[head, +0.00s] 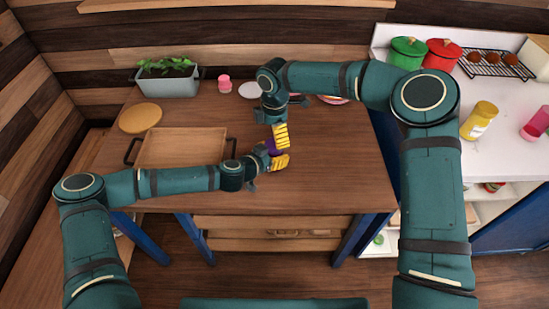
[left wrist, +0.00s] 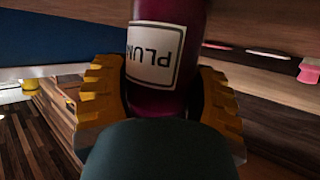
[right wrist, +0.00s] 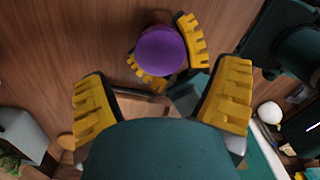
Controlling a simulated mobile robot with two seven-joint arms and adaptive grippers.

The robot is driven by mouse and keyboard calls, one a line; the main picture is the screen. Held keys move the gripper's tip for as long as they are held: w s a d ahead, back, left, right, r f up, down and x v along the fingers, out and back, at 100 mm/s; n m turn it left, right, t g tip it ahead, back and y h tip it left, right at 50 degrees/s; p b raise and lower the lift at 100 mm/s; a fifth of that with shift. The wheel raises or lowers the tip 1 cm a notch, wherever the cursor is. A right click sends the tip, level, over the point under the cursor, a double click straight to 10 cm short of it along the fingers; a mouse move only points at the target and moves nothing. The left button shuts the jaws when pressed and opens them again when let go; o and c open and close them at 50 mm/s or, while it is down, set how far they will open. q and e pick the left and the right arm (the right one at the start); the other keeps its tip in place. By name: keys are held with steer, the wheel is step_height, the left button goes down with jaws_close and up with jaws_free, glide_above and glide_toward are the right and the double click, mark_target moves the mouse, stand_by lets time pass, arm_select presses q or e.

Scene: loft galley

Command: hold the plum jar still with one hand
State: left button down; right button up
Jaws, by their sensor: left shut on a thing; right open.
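The plum jar (left wrist: 152,50) is dark purple-red with a white label reading PLUM, upside down in the left wrist view. My left gripper (left wrist: 160,100) is shut on it, one yellow finger on each side. In the head view only a bit of purple (head: 272,147) shows between the grippers. In the right wrist view the jar's purple lid (right wrist: 161,50) sits between the left gripper's yellow fingers. My right gripper (right wrist: 162,98) is open and empty, its fingers spread, close to the lid and apart from it. In the head view it is just behind the left one.
A wooden tray (head: 180,150) with dark handles and a round board (head: 140,118) lie at the table's left. A planter (head: 168,85) and a pink jar (head: 224,84) stand at the back. Pots (head: 408,52) and a yellow jar (head: 479,120) are on the right counter. The table's front right is clear.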

mark_target(274, 144)
steer(key=shift+f, duration=2.4)
steer(key=shift+c, duration=0.4)
steer(key=c, duration=1)
steer(key=o, duration=1.1)
steer(key=shift+c, duration=0.2)
steer(key=shift+r, duration=2.3)
